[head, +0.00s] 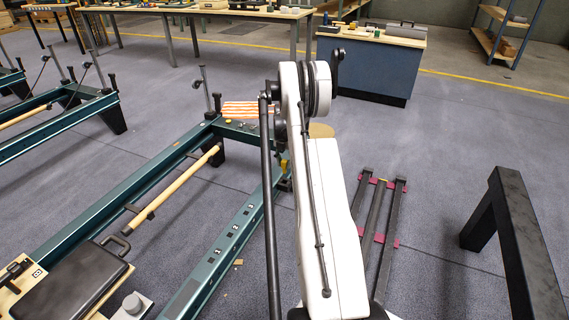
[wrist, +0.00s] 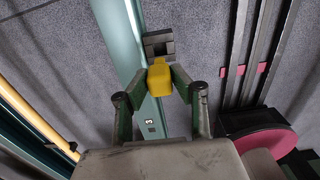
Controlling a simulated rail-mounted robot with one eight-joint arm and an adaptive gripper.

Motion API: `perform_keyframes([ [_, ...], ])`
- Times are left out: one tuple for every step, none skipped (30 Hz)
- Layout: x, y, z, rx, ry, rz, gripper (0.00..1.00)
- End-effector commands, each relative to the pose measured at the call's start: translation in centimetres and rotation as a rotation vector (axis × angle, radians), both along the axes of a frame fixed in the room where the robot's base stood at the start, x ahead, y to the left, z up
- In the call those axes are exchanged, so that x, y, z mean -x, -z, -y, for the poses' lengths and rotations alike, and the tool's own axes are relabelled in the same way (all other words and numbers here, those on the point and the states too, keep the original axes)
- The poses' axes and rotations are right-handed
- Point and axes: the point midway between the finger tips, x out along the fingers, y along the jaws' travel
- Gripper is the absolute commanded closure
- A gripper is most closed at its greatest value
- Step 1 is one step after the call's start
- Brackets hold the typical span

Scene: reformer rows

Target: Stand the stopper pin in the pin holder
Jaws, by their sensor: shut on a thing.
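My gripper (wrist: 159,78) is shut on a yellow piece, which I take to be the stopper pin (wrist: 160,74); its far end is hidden. Just beyond the yellow piece, beside the teal rail, is a dark grey block (wrist: 158,44), possibly the pin holder. I cannot tell whether the yellow piece touches it or stands in it. In the head view a small yellow patch (head: 284,165) shows beside my arm near the rail's far end. My arm hides most of the gripper there.
The teal reformer rail (head: 228,243) with numbered holes runs beside the gripper. A wooden bar (head: 175,186) lies left of it. An orange-striped cloth (head: 247,109) is at the frame's far end. Dark rails with magenta pieces (head: 380,238) and a black stand (head: 510,220) are at right.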

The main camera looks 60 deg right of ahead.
Motion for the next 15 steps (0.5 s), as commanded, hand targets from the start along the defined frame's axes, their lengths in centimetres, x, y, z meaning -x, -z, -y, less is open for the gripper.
perform_keyframes([
  [0.00, 0.01, 0.00, 0.000, 0.000, 0.000, 1.00],
  [0.00, 0.03, 0.00, 0.000, 0.000, 0.000, 1.00],
  [0.00, 0.09, 0.01, 0.000, 0.000, 0.000, 1.00],
  [0.00, 0.14, 0.01, 0.000, 0.000, 0.000, 1.00],
  [0.00, 0.21, 0.01, 0.000, 0.000, 0.000, 1.00],
  [-0.01, 0.30, 0.01, 0.000, 0.000, 0.000, 1.00],
  [-0.01, 0.37, 0.01, 0.000, 0.000, 0.000, 1.00],
  [-0.01, 0.44, 0.01, 0.000, 0.000, 0.000, 1.00],
  [-0.01, 0.53, 0.02, 0.000, 0.000, 0.000, 1.00],
  [-0.01, 0.59, 0.02, 0.000, 0.000, 0.000, 1.00],
  [-0.01, 0.65, 0.02, 0.000, 0.000, 0.000, 1.00],
  [-0.01, 0.74, 0.02, 0.000, 0.000, 0.000, 1.00],
  [-0.01, 0.80, 0.02, 0.000, 0.000, 0.000, 1.00],
  [-0.01, 0.87, 0.02, 0.000, 0.000, 0.000, 1.00],
  [-0.01, 0.95, 0.02, 0.000, 0.000, 0.000, 1.00],
])
